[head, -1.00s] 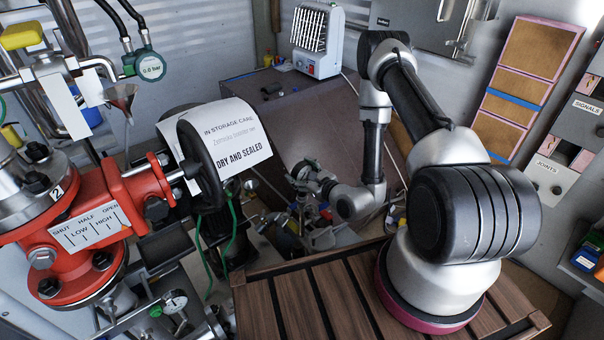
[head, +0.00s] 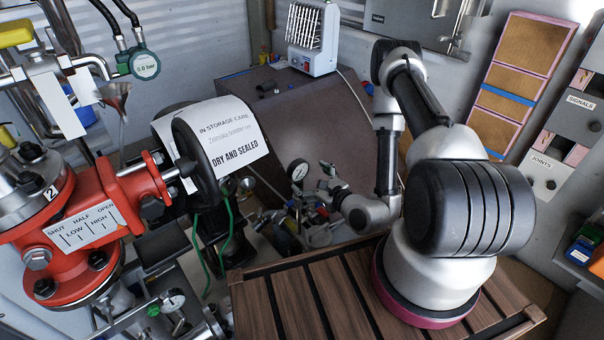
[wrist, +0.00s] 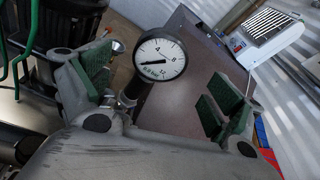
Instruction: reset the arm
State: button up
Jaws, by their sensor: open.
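My gripper (head: 322,182) is open and empty, with the arm folded down beside its base above the slatted wooden deck. In the wrist view, its two green-padded fingers (wrist: 160,88) stand wide apart. A round pressure gauge (wrist: 159,58) shows between and beyond them; it also shows in the head view (head: 298,170). The black handwheel (head: 197,162) of the red valve (head: 90,220) is to the left, well apart from my gripper. A paper label reading "dry and sealed" (head: 228,140) hangs behind the wheel.
A white heater (head: 313,38) stands on the dark cabinet (head: 345,100) at the back. Pipes and small fittings crowd the floor below my gripper. The wooden deck (head: 310,295) is bare in front. Drawers (head: 545,172) line the right wall.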

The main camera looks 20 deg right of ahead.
jog(key=v, duration=0.4)
jog(key=a+r+n+g+y, duration=0.1)
jog(key=a+r+n+y, duration=0.3)
jog(key=r, duration=0.4)
jog(key=a+r+n+g+y, duration=0.25)
jog(key=r+y, duration=0.25)
jog(key=r, duration=0.3)
jog(key=s+a+r+n+g+y, duration=0.1)
jog(key=s+a+r+n+g, duration=0.1)
jog(key=s+r+n+g, duration=0.5)
jog(key=s+a+r+n+g+y, duration=0.1)
jog(key=s+a+r+n+g, duration=0.1)
jog(key=s+r+n+g, duration=0.5)
jog(key=s+d+f+n+h, duration=0.2)
jog(key=s+d+n+h, duration=0.3)
jog(key=s+d+h, duration=0.35)
jog(key=w+d+r+n+t+h, duration=0.3)
jog(key=d+r+t+h, duration=0.4)
jog(key=d+r, duration=0.3)
jog(key=d, duration=0.3)
jog(key=shift+w+d, duration=0.15)
jog(key=shift+d, duration=0.1)
